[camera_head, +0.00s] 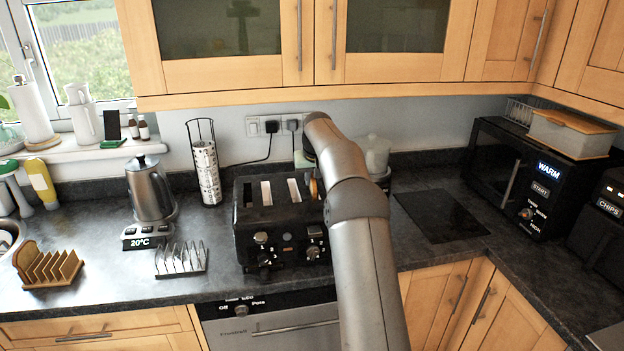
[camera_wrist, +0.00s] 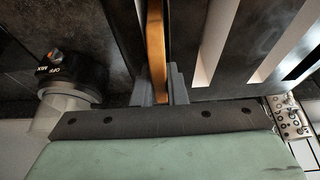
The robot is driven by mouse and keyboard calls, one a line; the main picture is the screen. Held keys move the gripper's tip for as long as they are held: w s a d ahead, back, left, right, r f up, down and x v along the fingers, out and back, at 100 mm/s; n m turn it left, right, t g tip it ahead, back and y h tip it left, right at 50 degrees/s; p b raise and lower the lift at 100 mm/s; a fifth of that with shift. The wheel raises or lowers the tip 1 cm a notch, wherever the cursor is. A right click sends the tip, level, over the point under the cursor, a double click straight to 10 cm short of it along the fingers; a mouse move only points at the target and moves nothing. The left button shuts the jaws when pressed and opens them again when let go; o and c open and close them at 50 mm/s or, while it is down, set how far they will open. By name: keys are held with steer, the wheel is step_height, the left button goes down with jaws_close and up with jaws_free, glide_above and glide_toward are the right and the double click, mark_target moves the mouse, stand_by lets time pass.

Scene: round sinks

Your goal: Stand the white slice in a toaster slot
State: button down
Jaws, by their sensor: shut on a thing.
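The black toaster (camera_head: 275,238) stands on the counter, with long pale slots (camera_head: 267,193) in its top. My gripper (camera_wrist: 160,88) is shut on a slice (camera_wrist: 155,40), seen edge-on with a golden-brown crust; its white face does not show. In the head view, the slice (camera_head: 313,188) is a small brown strip at the toaster's right end, mostly hidden by my arm. In the wrist view, it lies beside the pale toaster slots (camera_wrist: 216,40), roughly parallel to them. I cannot tell whether its lower edge is inside a slot.
A wooden rack (camera_head: 48,268) holding a brown slice and a metal rack (camera_head: 180,262) stand left of the toaster. A kettle (camera_head: 150,190) and wire holder (camera_head: 205,170) are behind them. A dark board (camera_head: 440,215) lies right; a knobbed appliance (camera_wrist: 68,75) is close by.

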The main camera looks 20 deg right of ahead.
steer(key=shift+f, duration=0.1)
steer(key=c, duration=1.5)
jaws_free()
steer(key=shift+o, duration=0.2)
steer(key=shift+r, duration=0.2)
steer(key=b+v, duration=0.1)
steer(key=v, duration=1.1)
